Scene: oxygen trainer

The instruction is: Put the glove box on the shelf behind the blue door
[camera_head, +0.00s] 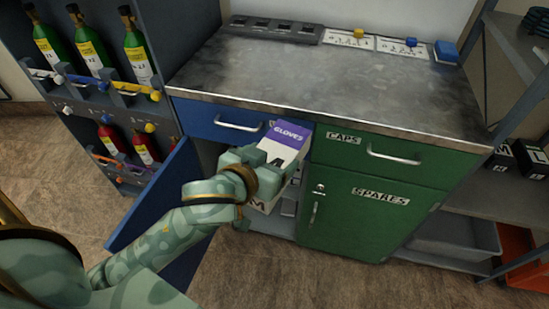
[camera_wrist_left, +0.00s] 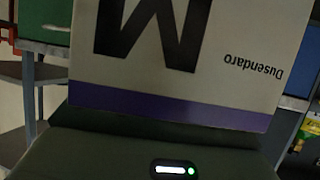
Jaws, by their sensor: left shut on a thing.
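The glove box (camera_head: 287,136) is white and purple with "GLOVES" on its top. My left gripper (camera_head: 262,166) is shut on it and holds it in front of the open cabinet bay, below the counter edge. In the left wrist view the box (camera_wrist_left: 205,65) fills the middle, with a large "M", "Dusendaro" and a purple band. The blue door (camera_head: 158,197) stands swung open to the left of the bay. The shelf inside is mostly hidden behind the box, gripper and arm. My right gripper is not in view.
A blue drawer (camera_head: 220,120) is above the bay. A shut green "SPARES" door (camera_head: 362,208) is to its right, under a "CAPS" drawer (camera_head: 380,157). A bottle rack (camera_head: 110,85) stands left. The metal counter top (camera_head: 330,80) is mostly clear.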

